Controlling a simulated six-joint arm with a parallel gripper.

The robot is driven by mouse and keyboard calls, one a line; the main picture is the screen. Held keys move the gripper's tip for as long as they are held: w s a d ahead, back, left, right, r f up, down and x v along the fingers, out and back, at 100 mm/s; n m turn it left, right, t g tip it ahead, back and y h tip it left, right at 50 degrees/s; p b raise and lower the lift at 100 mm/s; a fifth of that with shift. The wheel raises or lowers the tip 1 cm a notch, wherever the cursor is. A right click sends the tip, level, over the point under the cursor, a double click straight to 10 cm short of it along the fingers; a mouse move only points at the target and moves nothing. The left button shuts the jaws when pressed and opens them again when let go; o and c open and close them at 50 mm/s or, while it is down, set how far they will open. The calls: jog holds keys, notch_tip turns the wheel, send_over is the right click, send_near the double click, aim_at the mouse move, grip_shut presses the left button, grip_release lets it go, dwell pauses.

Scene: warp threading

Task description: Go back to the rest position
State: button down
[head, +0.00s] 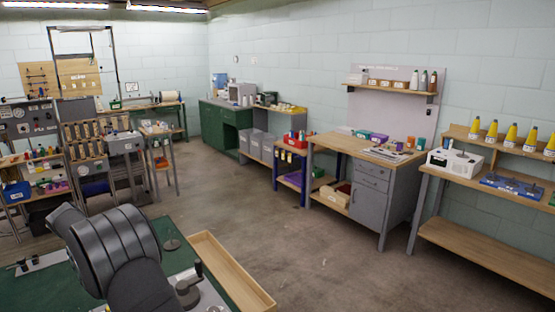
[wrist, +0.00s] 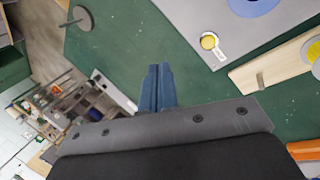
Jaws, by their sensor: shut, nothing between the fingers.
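My gripper (wrist: 156,88) shows in the wrist view with its two blue fingers pressed together and nothing between them. It hangs over a green table top (wrist: 120,50). Part of the same green top (head: 50,290) shows at the lower left of the head view. There my dark arm covers part of it, and my gripper's fingers cannot be made out.
A grey plate (wrist: 200,20) with a yellow round piece and a wooden bar (wrist: 270,75) lie at the wrist view's upper right. A wooden tray (head: 232,270) stands right of my arm in the head view. Beyond is open floor (head: 330,260), with workbenches along the walls.

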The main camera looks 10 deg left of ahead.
jog(key=s+a+r+n+g, duration=0.25)
jog(key=r+n+g, duration=0.2)
jog(key=n, duration=0.25)
notch_tip(320, 180, down, 11)
jog(key=d, duration=0.1)
jog(key=shift+s+r, duration=0.15)
jog(key=shift+r, duration=0.95)
jog(key=shift+s+r, duration=0.1)
jog(key=shift+r, duration=0.95)
jog(key=shift+w+d+r+m+t, duration=0.1)
jog(key=shift+w+r+m+t, duration=0.15)
jog(key=shift+r+m, duration=0.35)
jog(key=shift+w+d+r+m+t, duration=0.2)
jog(key=shift+r+m+t, duration=0.15)
jog(key=shift+r, duration=0.45)
jog(key=shift+w+d+r+m+t, duration=0.1)
jog(key=shift+w+r+m+t, duration=0.15)
jog(key=shift+r+m, duration=0.4)
